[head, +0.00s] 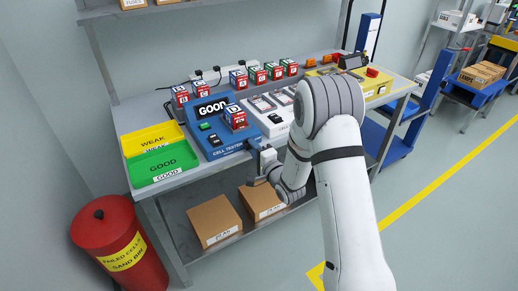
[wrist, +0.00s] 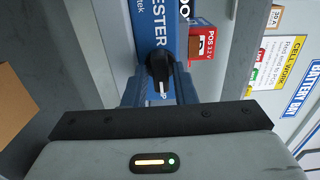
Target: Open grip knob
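A black knob (wrist: 159,68) with a white pointer mark sits on the blue front of the cell tester, seen in the wrist view. My gripper (wrist: 160,88) has its two blue fingers close on either side of the knob, with little gap showing, and looks shut on it. In the head view my gripper (head: 264,163) is at the lower right front of the cell tester (head: 213,143), and the knob is hidden there. The tester's display reads GOOD. A red and blue cell (head: 235,118) marked D stands on the tester and partly shows in the wrist view (wrist: 201,44).
A yellow WEAK tray (head: 153,137) and a green GOOD tray (head: 162,163) are left of the tester. Several cells (head: 257,75) stand along the back. A white charger (head: 272,118) is right of the tester. A red sand bin (head: 118,245) stands on the floor at left.

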